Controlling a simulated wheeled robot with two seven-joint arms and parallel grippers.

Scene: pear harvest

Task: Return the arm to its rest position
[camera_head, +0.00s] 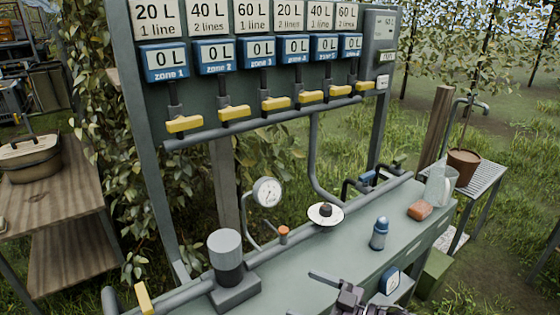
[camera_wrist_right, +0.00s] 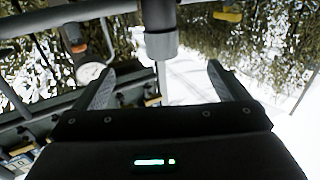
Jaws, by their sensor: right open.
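My right gripper (camera_head: 343,294) is at the bottom of the head view, in front of the green bench (camera_head: 290,272). Its jaws are open and hold nothing. In the right wrist view the two fingers stand wide apart around empty space (camera_wrist_right: 162,75). My left gripper is not in view.
A panel (camera_head: 220,90) with zone displays and several yellow valve handles (camera_head: 234,113) stands behind the bench. A gauge (camera_head: 267,191), a grey cylinder (camera_head: 226,243), a blue bottle (camera_head: 379,234), an orange block (camera_head: 420,210) and a clear jug (camera_head: 440,186) are around the bench.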

